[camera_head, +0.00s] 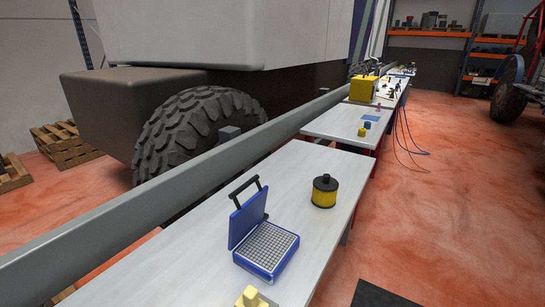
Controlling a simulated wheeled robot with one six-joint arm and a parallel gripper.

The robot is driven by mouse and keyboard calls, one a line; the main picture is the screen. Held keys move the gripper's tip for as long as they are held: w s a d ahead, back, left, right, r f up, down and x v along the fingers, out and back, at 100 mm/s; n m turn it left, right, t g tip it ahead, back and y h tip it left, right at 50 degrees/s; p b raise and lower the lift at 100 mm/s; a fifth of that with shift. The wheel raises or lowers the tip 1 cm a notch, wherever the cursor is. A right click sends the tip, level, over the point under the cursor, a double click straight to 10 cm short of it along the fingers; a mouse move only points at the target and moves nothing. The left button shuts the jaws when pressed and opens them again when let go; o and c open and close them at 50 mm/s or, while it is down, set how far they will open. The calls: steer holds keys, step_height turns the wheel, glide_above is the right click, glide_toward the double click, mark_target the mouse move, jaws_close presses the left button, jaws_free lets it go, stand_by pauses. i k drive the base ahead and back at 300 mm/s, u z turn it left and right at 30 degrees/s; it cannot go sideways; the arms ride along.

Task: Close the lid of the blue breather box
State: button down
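The blue breather box (266,252) stands on the near white table, with a pale gridded filter surface inside its tray. Its blue lid (248,219) is open and stands up steeply at the left rear side of the box. A black handle (246,188) rises above the lid's top edge. My gripper is not in this view.
A yellow and black cylinder (324,191) stands to the right of and behind the box. A pale yellow part (251,297) is cut off at the bottom edge. A long grey rail (150,200) runs along the table's left side. The white table (190,245) is bare left of the box.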

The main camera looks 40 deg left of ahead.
mark_target(247, 216)
steer(key=u, duration=0.1)
steer(key=i, duration=1.75)
steer(key=u, duration=3.4)
